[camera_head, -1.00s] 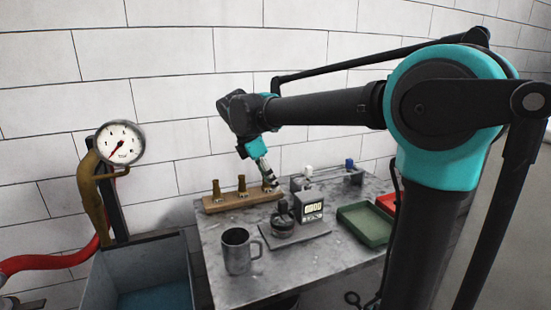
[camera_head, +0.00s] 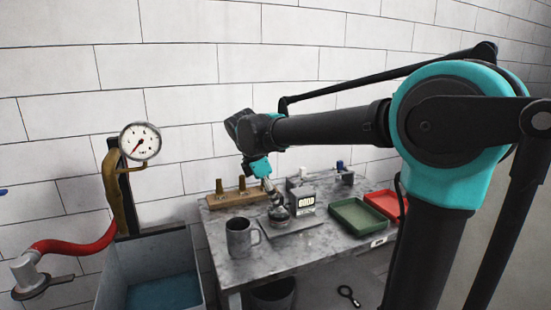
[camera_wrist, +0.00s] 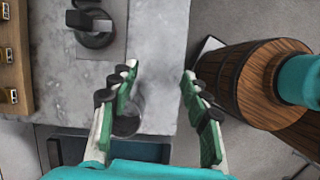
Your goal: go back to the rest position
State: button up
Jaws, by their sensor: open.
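A grey metal mug (camera_head: 238,238) stands near the table's front left. In the wrist view a mug-like shape (camera_wrist: 128,120) shows partly behind the left finger. My arm is stretched out to the left, bent down at the wrist.
A tank (camera_head: 150,265), gauge (camera_head: 140,141) and red hose (camera_head: 78,246) are left. A wooden barrel (camera_wrist: 245,85) shows right in the wrist view.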

jog(key=s+d+f+m+t+y, duration=0.1)
jog(key=s+d+f+m+y, duration=0.1)
jog(key=s+d+f+m, duration=0.5)
jog(key=s+d+f+m+t+y, duration=0.1)
jog(key=s+d+f+m, duration=0.7)
jog(key=d+f+m, duration=0.4)
notch_tip(320, 180, down, 3)
jog(key=shift+s+d+f+m+y, duration=0.1)
jog(key=shift+s+d+m+y, duration=0.25)
jog(key=shift+m, duration=0.65)
